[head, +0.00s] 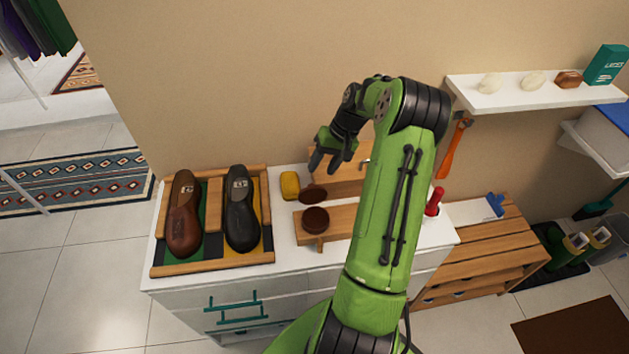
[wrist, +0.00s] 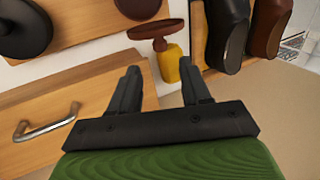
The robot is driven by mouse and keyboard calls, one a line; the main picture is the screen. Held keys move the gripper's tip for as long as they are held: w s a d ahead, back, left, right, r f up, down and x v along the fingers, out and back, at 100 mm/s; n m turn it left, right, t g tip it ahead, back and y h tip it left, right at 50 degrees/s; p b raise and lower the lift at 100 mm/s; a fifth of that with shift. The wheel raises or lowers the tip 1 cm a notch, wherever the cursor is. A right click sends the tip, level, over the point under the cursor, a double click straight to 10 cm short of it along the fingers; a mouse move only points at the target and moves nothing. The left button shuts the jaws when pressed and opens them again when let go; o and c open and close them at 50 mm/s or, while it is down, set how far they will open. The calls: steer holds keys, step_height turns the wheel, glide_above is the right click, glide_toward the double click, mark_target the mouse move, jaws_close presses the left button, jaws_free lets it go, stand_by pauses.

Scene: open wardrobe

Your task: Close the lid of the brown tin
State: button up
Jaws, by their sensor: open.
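The brown tin (head: 316,221) is round and sits on a wooden board on the white cabinet. Its dark brown lid (head: 312,194) stands open, tilted up at the tin's wall side. In the wrist view the lid (wrist: 157,29) is seen nearly edge-on, and part of the tin (wrist: 138,9) shows at the top edge. My gripper (head: 326,164) is above and on the wall side of the lid, pointing down and apart from it. In the wrist view my gripper (wrist: 159,72) has its two fingers spread, with nothing held between them.
A yellow block (head: 290,186) stands left of the lid. A wooden tray (head: 214,262) with a brown shoe (head: 184,225) and a black shoe (head: 241,215) lies farther left. An upright wooden panel with a metal handle (wrist: 46,123) is close to my gripper. Another dark round item (wrist: 24,28) sits nearby.

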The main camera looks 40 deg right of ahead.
mark_target(312, 191)
steer(key=x, duration=0.6)
steer(key=shift+a+f, duration=0.1)
steer(key=shift+f, duration=0.15)
jaws_close()
